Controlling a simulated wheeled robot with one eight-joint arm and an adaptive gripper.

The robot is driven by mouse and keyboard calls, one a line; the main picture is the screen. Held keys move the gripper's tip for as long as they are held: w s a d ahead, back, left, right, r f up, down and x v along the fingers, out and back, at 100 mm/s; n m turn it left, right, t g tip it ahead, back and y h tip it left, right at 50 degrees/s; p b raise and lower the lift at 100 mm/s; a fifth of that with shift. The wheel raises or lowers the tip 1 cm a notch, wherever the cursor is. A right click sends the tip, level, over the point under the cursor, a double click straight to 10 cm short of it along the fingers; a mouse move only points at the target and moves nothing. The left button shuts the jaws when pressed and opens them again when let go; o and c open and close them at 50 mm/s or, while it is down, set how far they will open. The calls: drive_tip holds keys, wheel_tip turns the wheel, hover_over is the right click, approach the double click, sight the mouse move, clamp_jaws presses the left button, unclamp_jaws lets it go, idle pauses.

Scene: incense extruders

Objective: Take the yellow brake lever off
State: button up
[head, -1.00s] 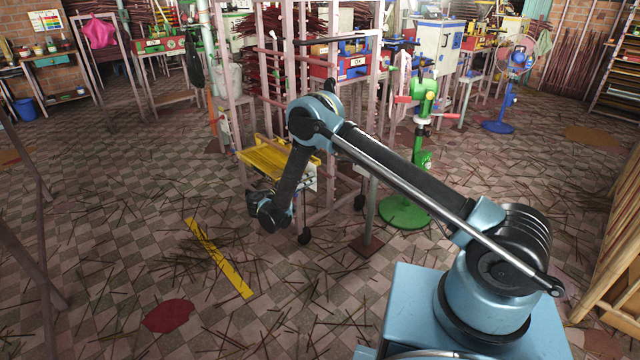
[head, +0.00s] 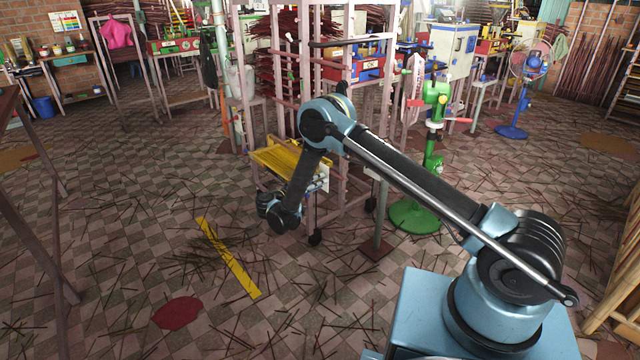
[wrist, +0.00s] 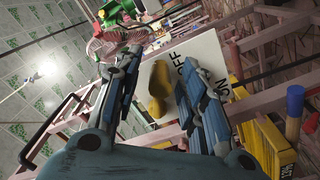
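The yellow brake lever (wrist: 158,92) sits on a white plate (wrist: 208,62) marked OFF and ON in the wrist view. It lies nearer the OFF word. My gripper (wrist: 162,88) is open, with one finger on the left of the lever and the other on the right, over the plate. I see a gap left of the lever; whether the right finger touches it I cannot tell. In the head view, part of the white plate (head: 322,178) shows on the pink rack, beside my forearm. The lever is not discernible there, and my fingers are not clear.
A pink wheeled rack (head: 306,90) with a yellow slatted tray (head: 275,158) stands by my arm's end. A green press (head: 432,160) is to its right and a blue fan (head: 515,105) farther back. The floor, with scattered sticks and a yellow strip (head: 228,258), is open in front.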

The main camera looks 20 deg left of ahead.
drive_tip(key=v, duration=1)
drive_tip(key=shift+s, duration=0.15)
